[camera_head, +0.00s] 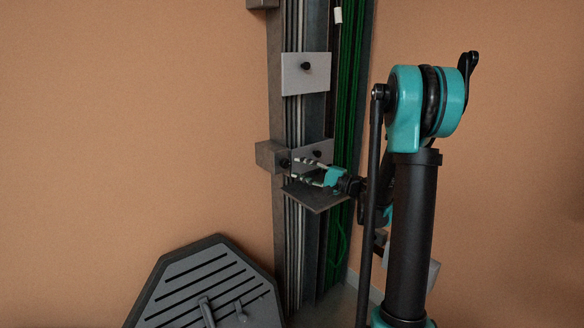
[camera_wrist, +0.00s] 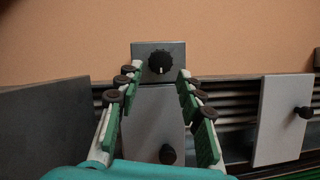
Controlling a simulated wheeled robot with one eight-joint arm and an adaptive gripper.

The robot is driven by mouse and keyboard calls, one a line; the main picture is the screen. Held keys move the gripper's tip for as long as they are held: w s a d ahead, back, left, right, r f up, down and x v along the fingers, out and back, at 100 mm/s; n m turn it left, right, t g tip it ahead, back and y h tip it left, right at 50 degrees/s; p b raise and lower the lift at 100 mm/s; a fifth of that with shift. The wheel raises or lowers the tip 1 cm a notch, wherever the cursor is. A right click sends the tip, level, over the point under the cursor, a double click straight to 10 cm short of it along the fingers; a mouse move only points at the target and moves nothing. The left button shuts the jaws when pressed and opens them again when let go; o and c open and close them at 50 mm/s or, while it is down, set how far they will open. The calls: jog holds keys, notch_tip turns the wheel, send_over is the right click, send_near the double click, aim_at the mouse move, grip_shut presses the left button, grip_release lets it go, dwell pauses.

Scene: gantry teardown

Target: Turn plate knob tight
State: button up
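A black round knob with a white pointer mark (camera_wrist: 160,62) sits on a grey block (camera_wrist: 142,50), straight ahead between my fingertips in the wrist view. The knob shows dark and small in the head view (camera_head: 284,162). My gripper (camera_wrist: 157,78) is open and empty, its two fingers on either side of the line to the knob; contact is not visible. It also shows at the column in the head view (camera_head: 301,171). A light plate (camera_wrist: 150,120) with a plain black knob (camera_wrist: 168,154) lies below and between my fingers in the wrist view.
Another light plate (camera_head: 296,82) with a black knob (camera_head: 306,66) is higher on the column. A dark shelf (camera_head: 316,197) juts out below my gripper. Green cables (camera_head: 350,90) run along the column's right side. A slotted hexagonal tray (camera_head: 175,290) stands at lower left.

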jog(key=v, duration=0.7)
jog(key=shift+s+d, duration=0.1)
jog(key=s+a+f+n+g+h, duration=0.2)
jog(key=s+f+h, duration=0.2)
jog(key=s+f, duration=0.25)
jog(key=s+a+f+n+g+h, duration=0.2)
jog(key=s+a+f+g+h, duration=0.15)
jog(key=s+f, duration=0.35)
jog(key=s+d+f+n+h, duration=0.2)
jog(key=s+d+f+h, duration=0.1)
jog(key=s, duration=0.4)
jog(key=s+d+f+n+h, duration=0.3)
jog(key=s+d+h, duration=0.2)
jog(key=s+d, duration=0.2)
jog(key=shift+s+d+f+h, duration=0.25)
jog(key=shift+d+f+h, duration=0.15)
jog(key=shift+d, duration=0.25)
